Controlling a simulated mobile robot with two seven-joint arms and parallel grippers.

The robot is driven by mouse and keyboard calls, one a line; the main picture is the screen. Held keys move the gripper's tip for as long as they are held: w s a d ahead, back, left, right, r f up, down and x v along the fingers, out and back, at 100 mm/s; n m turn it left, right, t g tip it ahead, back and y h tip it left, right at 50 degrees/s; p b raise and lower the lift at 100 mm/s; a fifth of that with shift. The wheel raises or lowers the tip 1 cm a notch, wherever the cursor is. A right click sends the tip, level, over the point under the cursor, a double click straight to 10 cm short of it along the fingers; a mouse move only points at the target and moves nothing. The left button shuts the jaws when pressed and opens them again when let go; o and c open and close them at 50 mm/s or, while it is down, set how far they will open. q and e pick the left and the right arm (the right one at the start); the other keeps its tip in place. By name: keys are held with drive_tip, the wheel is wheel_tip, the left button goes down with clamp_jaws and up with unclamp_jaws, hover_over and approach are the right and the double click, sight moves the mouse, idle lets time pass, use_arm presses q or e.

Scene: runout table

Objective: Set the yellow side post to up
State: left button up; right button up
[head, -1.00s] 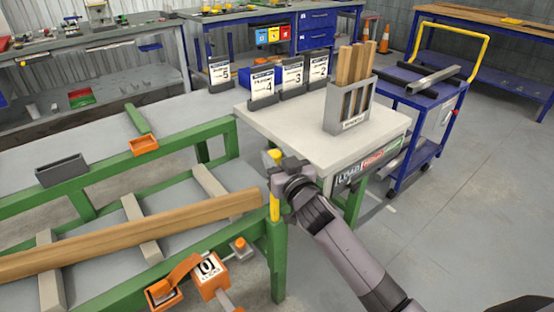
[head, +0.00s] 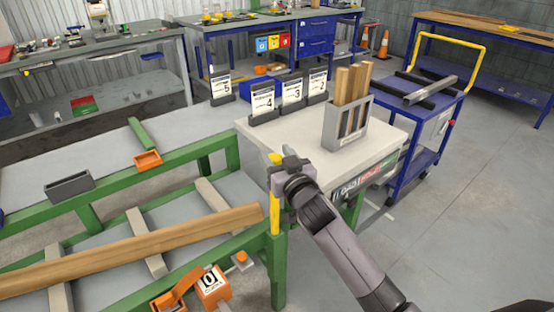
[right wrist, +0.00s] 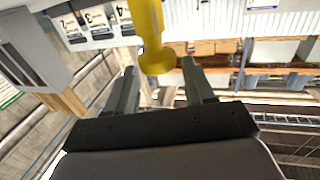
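The yellow side post (head: 275,212) stands upright at the corner of the green frame, beside the end of the long wooden beam (head: 150,245). Its wider yellow cap (head: 275,158) is at the top, and a length of yellow shaft shows above the green leg. My right gripper (head: 281,172) is at the cap. In the right wrist view, the cap (right wrist: 157,61) lies between the two fingertips of the gripper (right wrist: 160,72), close to both; exact contact is hard to see. My left gripper is not in view.
A pale table (head: 300,130) with number cards and a grey holder (head: 345,128) of wooden sticks stands just behind the post. An orange counter box (head: 212,285) is mounted low on the frame. A blue cart (head: 430,120) is at right; open floor lies front right.

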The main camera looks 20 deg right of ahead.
drive_tip(key=shift+o, duration=0.4)
drive_tip(key=shift+f, duration=0.1)
drive_tip(key=s, duration=0.7)
drive_tip(key=shift+d, duration=0.3)
drive_tip(key=shift+s, duration=0.1)
drive_tip(key=s+d+f+n+g, duration=0.1)
drive_tip(key=s+f+g, duration=0.6)
drive_tip(key=s+f, duration=1.6)
drive_tip(key=shift+s+d+f+g+y, duration=0.2)
drive_tip(key=shift+s+f+g+y, duration=0.15)
drive_tip(key=shift+s, duration=0.75)
